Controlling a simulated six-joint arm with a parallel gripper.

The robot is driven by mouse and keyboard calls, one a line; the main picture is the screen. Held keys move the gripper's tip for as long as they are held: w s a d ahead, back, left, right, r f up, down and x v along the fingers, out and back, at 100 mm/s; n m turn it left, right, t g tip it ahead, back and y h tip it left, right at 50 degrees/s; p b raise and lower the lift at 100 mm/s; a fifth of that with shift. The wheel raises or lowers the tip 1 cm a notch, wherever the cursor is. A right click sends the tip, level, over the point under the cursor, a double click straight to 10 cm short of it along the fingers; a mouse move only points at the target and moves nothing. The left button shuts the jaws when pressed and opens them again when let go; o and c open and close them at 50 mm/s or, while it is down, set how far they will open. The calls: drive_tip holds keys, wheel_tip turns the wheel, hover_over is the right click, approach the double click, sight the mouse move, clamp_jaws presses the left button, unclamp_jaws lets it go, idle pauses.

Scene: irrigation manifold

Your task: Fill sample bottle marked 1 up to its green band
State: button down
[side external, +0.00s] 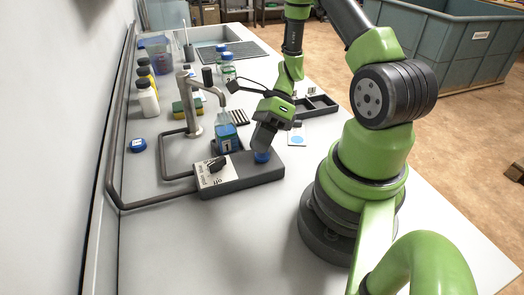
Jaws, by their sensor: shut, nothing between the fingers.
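A clear bottle (223,120) with a blue lower part or label stands under the metal tap (192,110). My gripper (262,147) is shut and empty, fingertips down at the button. I cannot tell whether it is pressed.
A blue cap (137,145) lies at left. A yellow-green sponge (186,106), several capped bottles (148,98) and a blue tub (157,52) stand behind. A sink (215,34) is at the back. A black tray (315,105) is right. The front bench is clear.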

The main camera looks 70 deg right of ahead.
drive_tip(key=shift+r, duration=0.95)
drive_tip(key=shift+r, duration=2.5)
drive_tip(key=s+a+r+n+t+h, duration=0.3)
drive_tip(key=a+r+n, duration=0.2)
drive_tip(key=r+n, duration=0.4)
drive_tip(key=s+a+r+n+t+h, duration=0.2)
drive_tip(key=r+n, duration=0.7)
drive_tip(key=n, duration=0.6)
drive_tip(key=s+a+h, duration=0.1)
drive_tip(key=a+h, duration=0.1)
drive_tip(key=shift+s+a+r+n+t, duration=0.2)
drive_tip(key=shift+a+r+n+t, duration=0.2)
